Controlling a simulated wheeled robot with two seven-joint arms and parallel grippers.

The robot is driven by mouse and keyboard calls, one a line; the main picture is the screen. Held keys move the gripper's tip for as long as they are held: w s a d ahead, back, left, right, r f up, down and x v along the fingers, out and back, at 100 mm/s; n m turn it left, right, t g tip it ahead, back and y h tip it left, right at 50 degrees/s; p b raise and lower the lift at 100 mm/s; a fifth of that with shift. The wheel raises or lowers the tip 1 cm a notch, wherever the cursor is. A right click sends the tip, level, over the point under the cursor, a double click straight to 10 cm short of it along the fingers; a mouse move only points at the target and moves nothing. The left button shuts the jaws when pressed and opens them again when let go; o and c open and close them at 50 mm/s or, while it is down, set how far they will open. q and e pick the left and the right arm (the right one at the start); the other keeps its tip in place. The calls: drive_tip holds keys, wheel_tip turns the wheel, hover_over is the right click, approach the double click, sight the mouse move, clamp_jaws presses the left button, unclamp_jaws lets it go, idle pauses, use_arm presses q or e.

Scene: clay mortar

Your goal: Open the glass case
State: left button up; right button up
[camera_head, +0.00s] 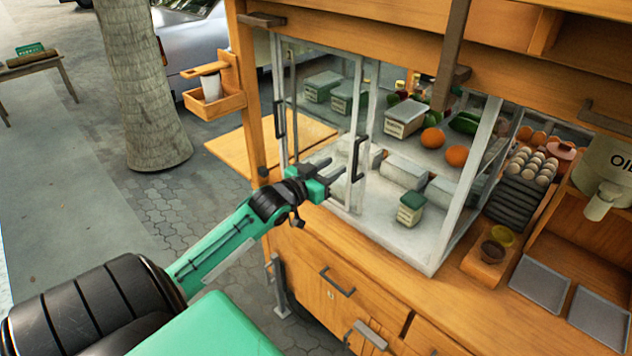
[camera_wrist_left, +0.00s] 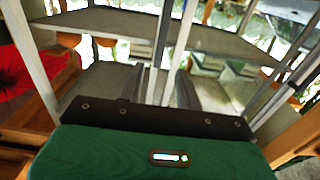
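The glass case (camera_head: 400,235) stands on the wooden cart's counter, with a pale frame and clear panes. One dark upright handle (camera_head: 359,158) is near the middle of its front, and another dark handle (camera_head: 279,118) is at its left edge. My left gripper (camera_head: 334,167) is in front of the case, between the two handles, with its fingers spread and nothing seen between them. Whether it touches the pane I cannot tell. My right gripper is not in view.
Inside the case are lidded boxes (camera_head: 406,117), oranges (camera_head: 457,155) and a small green-topped container (camera_head: 410,208). An egg tray (camera_head: 531,165) and grey trays (camera_head: 540,283) lie to the right. A wooden post (camera_head: 249,90) and cup holder (camera_head: 212,98) stand at the left.

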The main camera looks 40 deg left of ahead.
use_arm(q)
drive_tip(key=shift+s+a+b, duration=0.1)
drive_tip(key=shift+s+b, duration=0.45)
drive_tip(key=shift+s, duration=2)
